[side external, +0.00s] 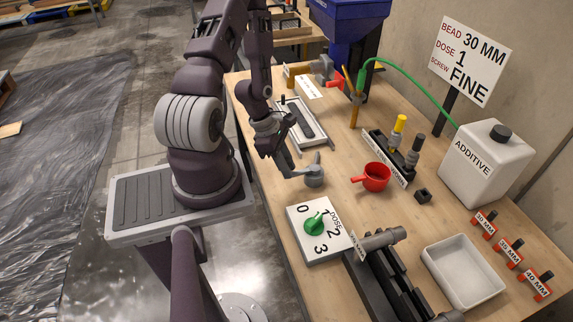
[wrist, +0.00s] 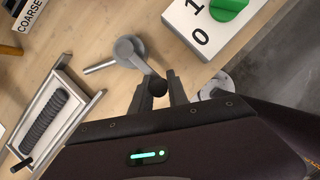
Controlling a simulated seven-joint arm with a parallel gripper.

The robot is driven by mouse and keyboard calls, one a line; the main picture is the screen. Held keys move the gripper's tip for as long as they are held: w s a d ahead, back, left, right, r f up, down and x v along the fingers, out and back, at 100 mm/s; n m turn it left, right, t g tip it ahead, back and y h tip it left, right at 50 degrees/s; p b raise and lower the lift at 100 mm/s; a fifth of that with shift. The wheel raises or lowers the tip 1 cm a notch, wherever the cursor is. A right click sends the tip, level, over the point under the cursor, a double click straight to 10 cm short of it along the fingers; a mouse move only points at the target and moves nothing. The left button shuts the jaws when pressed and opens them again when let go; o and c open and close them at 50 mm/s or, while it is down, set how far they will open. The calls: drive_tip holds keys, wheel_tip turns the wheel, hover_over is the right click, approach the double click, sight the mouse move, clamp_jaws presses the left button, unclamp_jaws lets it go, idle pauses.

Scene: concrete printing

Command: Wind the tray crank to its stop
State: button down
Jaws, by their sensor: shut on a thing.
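The grey crank (side external: 314,176) stands on the wooden table in the side view. Its round hub (wrist: 128,48) shows in the wrist view, with a thin rod out to the left and an arm running to a dark knob (wrist: 157,86). My gripper (side external: 290,173) is low beside the crank on its arm side. In the wrist view my gripper (wrist: 159,92) has its fingers on either side of the dark knob, shut on it. The tray (side external: 303,122) lies behind the crank and holds a dark ribbed strip; it also shows at left in the wrist view (wrist: 72,118).
The dial board (side external: 325,250) with a green knob lies in front of the crank. A red cup (side external: 376,177) stands to its right. A white bin (side external: 462,270), a black rail fixture (side external: 385,285) and an additive jug (side external: 487,165) are farther right.

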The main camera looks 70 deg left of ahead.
drive_tip(key=shift+d, duration=0.15)
drive_tip(key=c, duration=1.3)
unclamp_jaws()
drive_tip(key=shift+a, duration=0.2)
